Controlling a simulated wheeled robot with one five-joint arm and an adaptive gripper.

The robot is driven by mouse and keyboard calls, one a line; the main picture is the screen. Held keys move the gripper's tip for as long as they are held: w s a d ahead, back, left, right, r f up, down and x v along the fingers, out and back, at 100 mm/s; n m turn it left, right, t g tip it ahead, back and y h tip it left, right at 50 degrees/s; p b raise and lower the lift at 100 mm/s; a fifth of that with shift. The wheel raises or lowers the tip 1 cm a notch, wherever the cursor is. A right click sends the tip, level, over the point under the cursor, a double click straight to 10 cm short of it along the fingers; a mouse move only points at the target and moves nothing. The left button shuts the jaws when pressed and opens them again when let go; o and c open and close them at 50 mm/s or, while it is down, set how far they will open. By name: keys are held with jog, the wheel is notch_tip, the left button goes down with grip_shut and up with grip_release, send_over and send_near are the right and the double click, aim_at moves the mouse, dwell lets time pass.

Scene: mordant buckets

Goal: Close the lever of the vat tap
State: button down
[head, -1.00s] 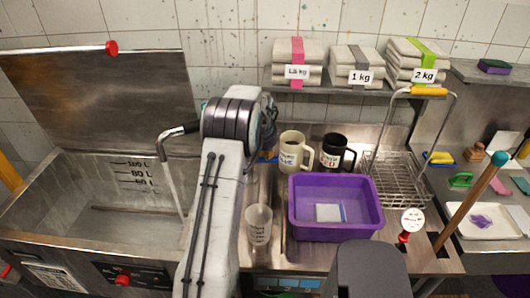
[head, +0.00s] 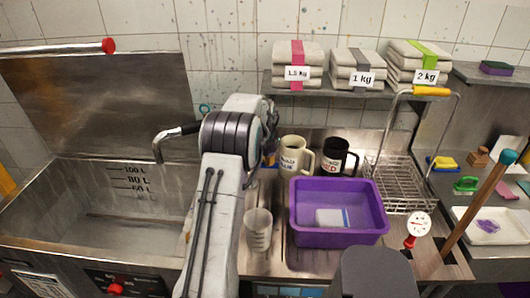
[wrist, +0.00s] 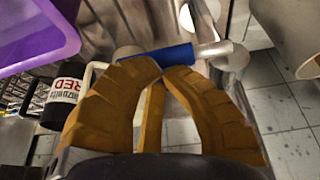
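The vat tap's curved metal spout (head: 163,143) hangs over the left vat (head: 100,205) in the head view, and no water shows below it. The tap's blue lever (wrist: 172,54) lies nearly crosswise in the wrist view, joined to a metal stem and pale fitting on its right. In the head view my arm hides the tap's base and most of the gripper.
A purple tub (head: 337,238) stands right of my arm, with a clear measuring cup (head: 258,230) beside it. A cream mug (head: 291,155) and black mug (head: 335,157) stand behind. A wire basket (head: 400,185) is to their right.

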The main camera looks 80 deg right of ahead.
jog(key=b+v, duration=0.3)
jog(key=v, duration=1.1)
jog(key=shift+s+d, duration=0.3)
jog(key=shift+s, duration=0.25)
